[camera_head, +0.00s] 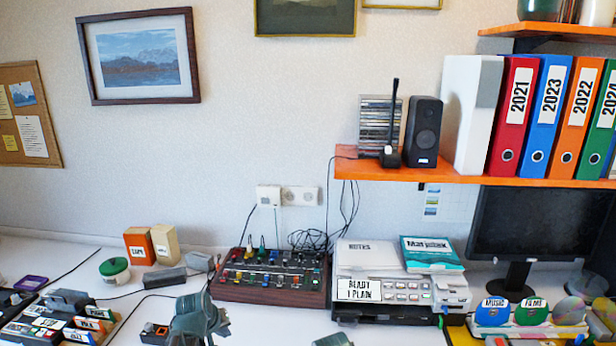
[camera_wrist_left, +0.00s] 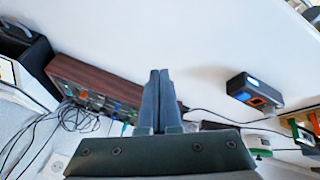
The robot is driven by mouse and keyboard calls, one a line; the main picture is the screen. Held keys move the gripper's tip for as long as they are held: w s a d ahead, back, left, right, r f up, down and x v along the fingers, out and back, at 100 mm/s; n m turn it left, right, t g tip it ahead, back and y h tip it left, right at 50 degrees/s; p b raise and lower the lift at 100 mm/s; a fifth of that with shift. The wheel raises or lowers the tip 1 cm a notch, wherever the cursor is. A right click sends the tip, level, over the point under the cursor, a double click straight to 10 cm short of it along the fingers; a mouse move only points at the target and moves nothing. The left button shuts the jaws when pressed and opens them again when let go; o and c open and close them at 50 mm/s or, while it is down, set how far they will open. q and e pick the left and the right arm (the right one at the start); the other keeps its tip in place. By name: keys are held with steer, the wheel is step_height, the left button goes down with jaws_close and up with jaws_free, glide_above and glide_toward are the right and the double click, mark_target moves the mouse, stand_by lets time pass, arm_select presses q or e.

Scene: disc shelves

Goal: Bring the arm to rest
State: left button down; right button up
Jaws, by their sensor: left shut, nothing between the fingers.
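My left gripper (camera_wrist_left: 158,76) is shut and empty in the left wrist view, its two dark fingers side by side. In the head view, grey-green parts of my left arm and gripper (camera_head: 198,318) show low in the picture, over the white desk. They are in front of the dark wooden mixer (camera_head: 268,279), at its lower left. In the left wrist view the mixer (camera_wrist_left: 90,82) lies to the left of the fingers, and a small black box with an orange face (camera_wrist_left: 255,91) lies to the right. My right gripper cannot be made out.
A white printer-like device (camera_head: 400,289) stands right of the mixer. An orange shelf (camera_head: 450,174) with binders and a speaker (camera_head: 423,132) hangs above. Labelled discs (camera_head: 493,311) stand at lower right. Several labelled items crowd the lower left. Cables run across the desk (camera_head: 40,250).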

arm_select(q)
steer(key=s+d+r+m+g+y+p, duration=0.1)
steer(key=s+d+m+g, duration=0.5)
steer(key=s+d, duration=1.2)
steer(key=s+m+y+p, duration=0.1)
steer(key=s+m+p, duration=0.1)
steer(key=s, duration=0.1)
steer(key=shift+d+r+m+p, duration=0.15)
steer(key=shift+r+m+p, duration=0.15)
steer(key=shift+r+m, duration=0.1)
